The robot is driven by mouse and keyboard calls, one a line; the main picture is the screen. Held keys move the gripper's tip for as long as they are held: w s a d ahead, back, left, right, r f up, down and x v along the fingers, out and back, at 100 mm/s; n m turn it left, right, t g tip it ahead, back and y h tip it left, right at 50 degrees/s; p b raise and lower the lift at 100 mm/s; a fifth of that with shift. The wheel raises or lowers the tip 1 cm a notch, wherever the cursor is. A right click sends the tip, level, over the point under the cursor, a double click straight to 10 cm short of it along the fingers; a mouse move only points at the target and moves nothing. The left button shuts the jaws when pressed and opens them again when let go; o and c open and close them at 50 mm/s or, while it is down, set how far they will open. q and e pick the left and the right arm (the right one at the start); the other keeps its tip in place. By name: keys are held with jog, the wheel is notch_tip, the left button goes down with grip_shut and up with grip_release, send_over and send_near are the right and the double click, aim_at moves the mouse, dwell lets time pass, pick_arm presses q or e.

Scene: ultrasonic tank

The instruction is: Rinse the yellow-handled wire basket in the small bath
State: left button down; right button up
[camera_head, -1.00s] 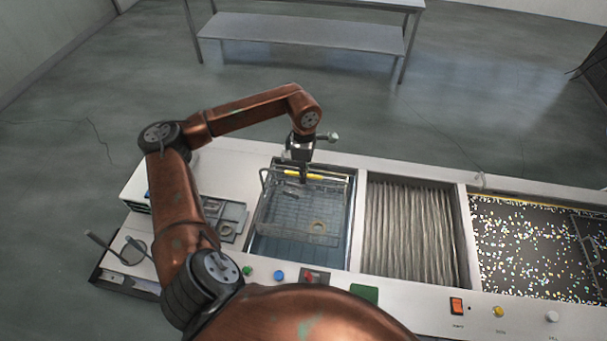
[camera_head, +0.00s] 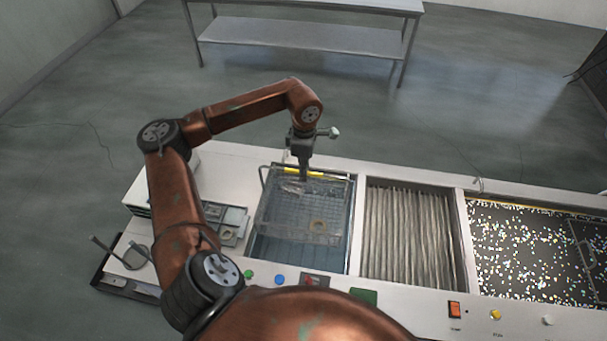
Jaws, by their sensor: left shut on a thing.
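The wire basket (camera_head: 292,222) with its yellow handle (camera_head: 316,174) is at the small bath (camera_head: 262,250), left of the ribbed section. A ring-shaped part and a small metal part lie in the basket. My left gripper (camera_head: 303,176) points down and is shut on the yellow handle at the basket's far side. The basket hangs level over or in the bath; I cannot tell how deep its bottom is. My right gripper is not in view.
A ribbed section (camera_head: 408,235) and a speckled dark tank (camera_head: 535,250) lie to the right. A grey tray with parts (camera_head: 229,222) sits left of the bath. Buttons line the front panel (camera_head: 400,308). A metal table (camera_head: 310,36) stands behind on open floor.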

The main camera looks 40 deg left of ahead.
pick_arm(q)
jog(key=shift+r+p, duration=1.05)
jog(key=shift+r, duration=1.4)
